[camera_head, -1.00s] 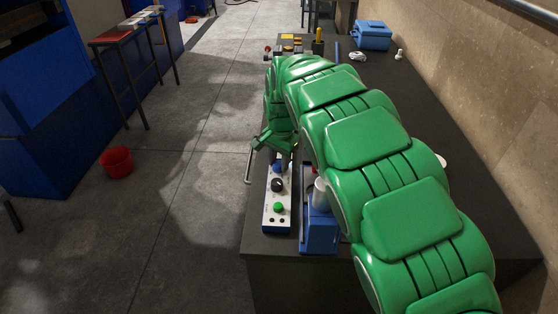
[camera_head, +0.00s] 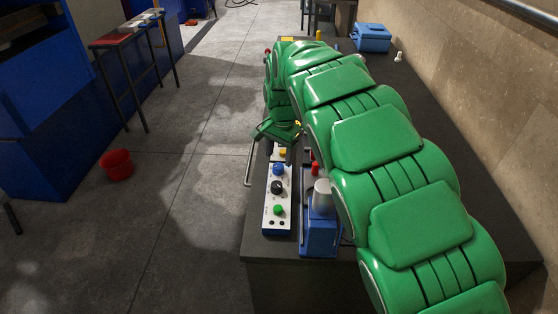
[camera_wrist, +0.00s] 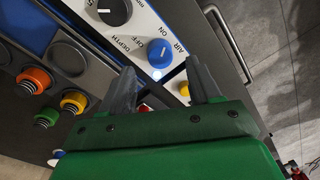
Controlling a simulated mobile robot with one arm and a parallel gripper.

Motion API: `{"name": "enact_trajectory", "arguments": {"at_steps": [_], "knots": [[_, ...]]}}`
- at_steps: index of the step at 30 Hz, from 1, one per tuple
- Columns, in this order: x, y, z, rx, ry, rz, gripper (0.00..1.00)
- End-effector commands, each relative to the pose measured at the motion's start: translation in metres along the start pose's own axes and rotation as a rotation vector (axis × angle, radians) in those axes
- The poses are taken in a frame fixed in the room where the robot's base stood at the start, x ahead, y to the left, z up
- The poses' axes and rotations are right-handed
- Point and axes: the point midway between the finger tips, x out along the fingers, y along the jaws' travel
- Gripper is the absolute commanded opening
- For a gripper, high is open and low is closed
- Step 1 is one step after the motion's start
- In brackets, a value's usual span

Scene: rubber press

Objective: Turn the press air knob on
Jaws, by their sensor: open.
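The blue air knob (camera_wrist: 160,53) sits on the white control panel (camera_wrist: 145,20) beside the words AIR, OFF and ON. A pale mark shows on it; I cannot tell which word it points to. The knob (camera_head: 278,169) and panel (camera_head: 268,217) also show in the head view. My gripper (camera_wrist: 160,65) is open and empty. In the wrist view its two fingertips lie to either side of the knob's lower part, but I cannot see any contact. In the head view my gripper (camera_head: 291,132) is just beyond the knob and partly hidden by my arm.
A black knob (camera_head: 277,187) and a green button (camera_head: 278,210) share the panel. A blue press part (camera_head: 320,232) stands close on its right. Open floor is to the left.

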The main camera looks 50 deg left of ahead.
Motion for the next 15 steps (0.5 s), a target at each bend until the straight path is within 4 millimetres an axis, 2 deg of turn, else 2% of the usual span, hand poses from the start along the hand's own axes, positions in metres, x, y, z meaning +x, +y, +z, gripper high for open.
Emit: {"name": "enact_trajectory", "arguments": {"at_steps": [3,6,15], "knots": [[-0.02,-0.001,0.0,-0.001,0.003,-0.002,0.62],[-0.032,-0.001,0.0,-0.001,0.003,-0.003,0.62],[-0.038,0.0,0.0,0.0,0.0,0.0,0.62]]}}
